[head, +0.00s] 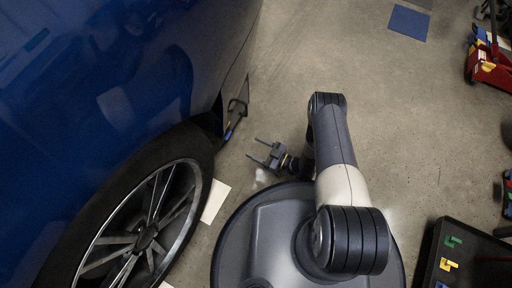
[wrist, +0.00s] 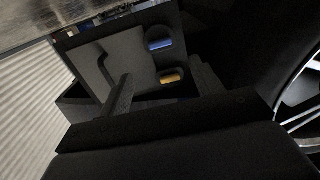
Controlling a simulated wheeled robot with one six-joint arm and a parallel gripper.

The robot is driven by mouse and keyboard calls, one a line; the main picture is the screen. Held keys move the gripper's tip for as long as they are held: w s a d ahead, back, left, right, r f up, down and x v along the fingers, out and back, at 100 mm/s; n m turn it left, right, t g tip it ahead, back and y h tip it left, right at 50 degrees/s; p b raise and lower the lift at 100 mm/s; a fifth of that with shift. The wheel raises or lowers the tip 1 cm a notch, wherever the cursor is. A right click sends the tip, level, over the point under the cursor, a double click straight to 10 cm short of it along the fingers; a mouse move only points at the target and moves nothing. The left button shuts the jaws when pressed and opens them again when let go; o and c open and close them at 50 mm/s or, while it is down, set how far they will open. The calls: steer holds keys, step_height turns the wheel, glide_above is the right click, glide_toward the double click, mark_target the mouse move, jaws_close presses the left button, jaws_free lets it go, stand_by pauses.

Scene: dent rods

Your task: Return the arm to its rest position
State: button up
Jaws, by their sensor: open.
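My gripper (head: 256,149) is at the middle of the head view, low beside the front wheel. Its two fingers are apart and point left toward the car, with nothing visible between them. A thin dark rod with a blue part (head: 231,129) is at the edge of the blue car (head: 110,75), just behind the wheel arch. The gripper is apart from it, below and to the right. In the wrist view, dark gripper parts fill the lower middle, in front of a grey panel (wrist: 132,62) with a blue piece (wrist: 160,44) and an orange piece (wrist: 169,78).
The car's wheel (head: 140,240) is close to the left of my base. A dark case with coloured pieces (head: 450,240) stands at the lower right. A red jack (head: 490,62) and a blue mat (head: 409,23) are at the upper right. The floor between is clear.

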steer(key=b+x, duration=0.3)
steer(key=x, duration=0.7)
steer(key=shift+w+a, duration=0.15)
steer(key=shift+a, duration=0.25)
